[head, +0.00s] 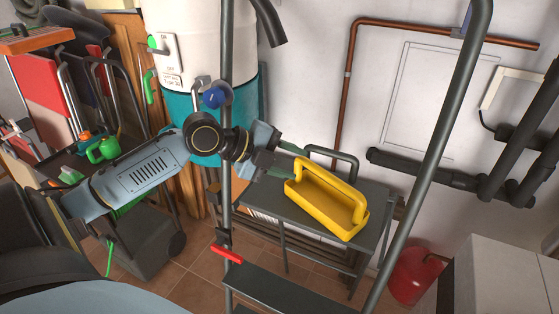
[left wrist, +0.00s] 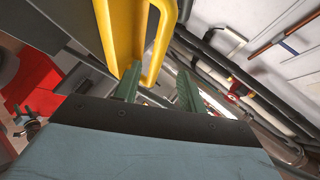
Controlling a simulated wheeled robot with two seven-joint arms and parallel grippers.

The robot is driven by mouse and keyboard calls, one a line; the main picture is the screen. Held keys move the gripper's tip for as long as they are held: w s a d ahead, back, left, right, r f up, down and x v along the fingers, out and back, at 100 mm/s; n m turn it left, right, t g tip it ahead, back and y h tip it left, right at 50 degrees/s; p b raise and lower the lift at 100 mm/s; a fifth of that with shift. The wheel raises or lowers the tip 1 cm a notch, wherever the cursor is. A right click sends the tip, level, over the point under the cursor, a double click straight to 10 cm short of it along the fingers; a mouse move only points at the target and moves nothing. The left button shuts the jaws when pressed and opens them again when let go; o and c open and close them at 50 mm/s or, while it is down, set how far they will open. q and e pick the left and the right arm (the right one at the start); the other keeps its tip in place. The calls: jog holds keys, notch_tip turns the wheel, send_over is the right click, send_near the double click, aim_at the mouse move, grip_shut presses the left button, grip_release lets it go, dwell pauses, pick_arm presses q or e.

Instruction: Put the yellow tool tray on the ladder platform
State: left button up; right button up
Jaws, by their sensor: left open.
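The yellow tool tray (head: 320,208), with its raised loop handle, is right of centre in the head view. It appears to rest on a dark grey flat top (head: 262,200) behind the ladder rails; I cannot tell for sure whether this is the ladder platform. My left gripper (head: 289,160) is open at the tray's upper left end, close to the handle. In the left wrist view the yellow tray (left wrist: 118,30) rises just beyond the two green fingers (left wrist: 157,88). I cannot tell whether they touch it. My right gripper is not in view.
Grey ladder rails (head: 430,150) stand in front, with a grey step (head: 285,292) low down. A white and teal boiler (head: 205,50) is behind my left arm. A tool cart (head: 75,160) is left, a red tank (head: 413,275) right. Black pipes (head: 430,175) run along the wall.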

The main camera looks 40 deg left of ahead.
pick_arm(q)
jog(key=shift+v, duration=1.4)
jog(key=s+d+f+n+g+y, duration=0.25)
jog(key=s+f+n, duration=0.25)
jog(key=f, duration=0.6)
jog(key=s+d+f+n+g+y, duration=0.2)
jog(key=s+d+f+n, duration=0.3)
jog(key=s+n, duration=0.3)
jog(key=s+d+f+n+g+y, duration=0.2)
jog(key=s+d+f+n, duration=0.25)
jog(key=s+n, duration=0.3)
notch_tip(320, 180, down, 29)
jog(key=s+b, duration=0.1)
jog(key=b, duration=0.4)
jog(key=s+a+f+g+b, duration=0.2)
jog(key=s+a+f+b, duration=0.1)
jog(key=s+f, duration=1.3)
notch_tip(320, 180, down, 4)
jog(key=shift+m+b, duration=0.35)
jog(key=shift+b, duration=0.15)
